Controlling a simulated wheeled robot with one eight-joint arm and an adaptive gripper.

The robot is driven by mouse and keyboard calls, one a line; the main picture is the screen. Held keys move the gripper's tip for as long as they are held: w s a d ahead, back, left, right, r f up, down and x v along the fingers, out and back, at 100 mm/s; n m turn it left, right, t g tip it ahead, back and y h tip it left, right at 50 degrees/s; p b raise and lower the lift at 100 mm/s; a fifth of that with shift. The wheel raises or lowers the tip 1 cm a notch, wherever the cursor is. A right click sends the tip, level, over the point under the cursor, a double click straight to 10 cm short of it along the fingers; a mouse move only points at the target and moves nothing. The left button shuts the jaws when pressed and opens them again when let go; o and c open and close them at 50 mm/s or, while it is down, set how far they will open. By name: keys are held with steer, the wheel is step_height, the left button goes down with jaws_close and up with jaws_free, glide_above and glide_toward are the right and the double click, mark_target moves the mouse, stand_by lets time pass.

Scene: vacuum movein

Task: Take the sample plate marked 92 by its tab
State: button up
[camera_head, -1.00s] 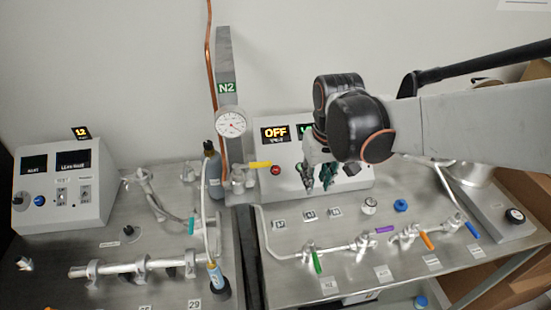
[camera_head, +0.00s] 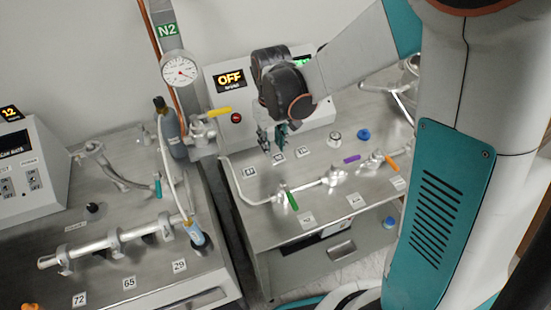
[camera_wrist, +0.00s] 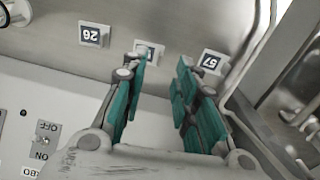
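Three small white plates with dark number squares lie in a row on the right steel bench. In the wrist view, the left plate (camera_wrist: 95,35) looks like 26, or 92 if read upside down. The middle plate (camera_wrist: 150,52) is partly hidden by a finger, and its number is unreadable. The right plate (camera_wrist: 213,62) has an unclear number. My gripper (camera_wrist: 162,72) is open and empty, with teal finger pads apart, nearest the middle plate. In the head view my gripper (camera_head: 272,140) hangs close over the row; the plates there are too small to read.
Behind the row stands a panel with an OFF display (camera_head: 230,78). A pipe with a green-handled valve (camera_head: 292,200) runs in front. A blue knob (camera_head: 363,134) and a round knob (camera_head: 335,137) stand to the right. A gas post with gauge (camera_head: 180,70) stands left.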

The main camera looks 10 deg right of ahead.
mark_target(272, 157)
step_height(272, 157, down, 6)
steer(key=shift+r+b, duration=0.15)
steer(key=shift+b, duration=0.95)
steer(key=shift+r, duration=0.1)
jaws_close()
